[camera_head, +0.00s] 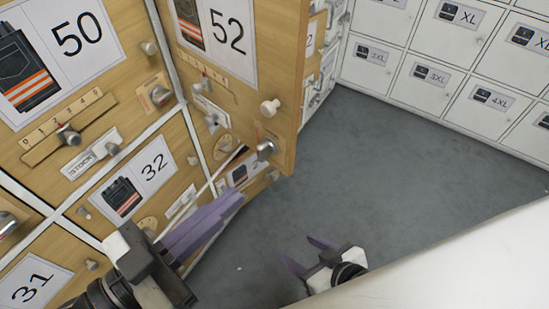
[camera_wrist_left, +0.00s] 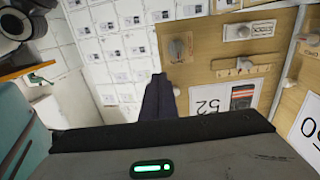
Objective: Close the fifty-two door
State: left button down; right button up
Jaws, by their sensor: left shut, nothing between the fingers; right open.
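The fifty-two door (camera_head: 241,95) is a wooden panel with a "52" label, at the top centre of the head view. It stands ajar, with its thick right edge swung out from the cabinet. A pale round knob and a metal lock knob sit near that edge. In the left wrist view the fifty-two door (camera_wrist_left: 226,70) appears upside down, right of the fingers. My left gripper (camera_head: 236,200) is shut and empty, below the door and apart from it in the head view; its dark fingers (camera_wrist_left: 159,98) also show in the wrist view. My right gripper (camera_head: 298,255) is open and empty, low over the floor.
The neighbouring door 50 (camera_head: 95,75) is at the left, with doors 32 (camera_head: 165,150) and 31 (camera_head: 50,262) below. White lockers (camera_head: 420,75) line the back. Grey floor (camera_head: 390,160) is clear between. A white surface (camera_head: 480,260) fills the lower right.

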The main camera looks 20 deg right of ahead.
aim_at(290, 149)
pick_arm(q)
jog(key=x, duration=1)
jog(key=shift+w+d, duration=0.2)
jog(key=shift+d, duration=0.15)
